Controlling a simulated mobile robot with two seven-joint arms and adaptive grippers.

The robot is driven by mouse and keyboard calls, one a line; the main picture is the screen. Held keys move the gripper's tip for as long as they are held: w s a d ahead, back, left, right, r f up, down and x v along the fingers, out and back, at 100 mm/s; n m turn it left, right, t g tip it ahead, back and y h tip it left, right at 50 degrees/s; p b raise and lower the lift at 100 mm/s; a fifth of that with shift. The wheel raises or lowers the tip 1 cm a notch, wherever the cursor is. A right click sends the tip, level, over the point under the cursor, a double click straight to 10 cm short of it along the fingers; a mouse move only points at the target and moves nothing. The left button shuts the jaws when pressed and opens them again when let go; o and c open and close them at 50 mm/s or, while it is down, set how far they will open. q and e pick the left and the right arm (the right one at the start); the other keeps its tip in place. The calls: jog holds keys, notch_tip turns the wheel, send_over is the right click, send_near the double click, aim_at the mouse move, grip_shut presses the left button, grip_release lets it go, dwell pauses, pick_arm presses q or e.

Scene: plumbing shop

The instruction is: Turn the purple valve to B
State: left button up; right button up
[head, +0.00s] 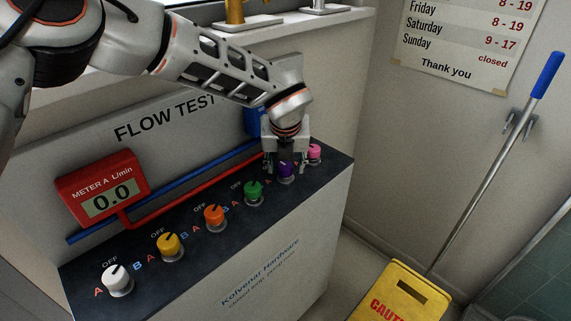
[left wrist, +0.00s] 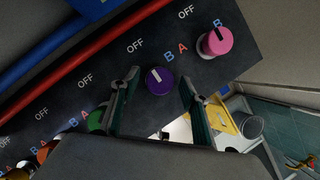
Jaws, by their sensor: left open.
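The purple valve (head: 286,170) is a round knob near the right end of the dark panel, between the green and pink knobs. It also shows in the left wrist view (left wrist: 160,82), where its white mark points up-left, toward the OFF label (left wrist: 135,46). The letter B (left wrist: 170,57) is printed up-right of it, beside the A of the pink knob. My left gripper (head: 284,168) is over the purple valve. Its open fingers (left wrist: 158,96) stand on either side of the knob, with visible gaps. My right gripper is not in view.
Pink (head: 314,152), green (head: 253,191), orange (head: 214,217), yellow (head: 169,245) and white (head: 117,280) knobs line the panel. The red meter (head: 102,187) reads 0.0. Red and blue pipes run behind the knobs.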

pick_arm(q)
jog(key=c, duration=1.1)
jog(key=shift+m, duration=0.3)
jog(key=m, duration=0.1)
jog(key=m+h, duration=0.1)
jog(key=m, duration=0.1)
jog(key=shift+a+m+h, duration=0.2)
jog(key=shift+m+h, duration=0.1)
jog(key=m+h, duration=0.1)
jog(key=m, duration=0.1)
jog(key=m+g+p, duration=0.1)
jog(key=m, duration=0.2)
jog(key=shift+w+a+r+h, duration=0.1)
jog(key=shift+w+h, duration=0.05)
jog(key=shift+h, duration=0.25)
jog(key=shift+m+g+h, duration=0.3)
jog(key=shift+m+g, duration=0.2)
jog(key=shift+m, duration=0.8)
jog(key=o, duration=1.1)
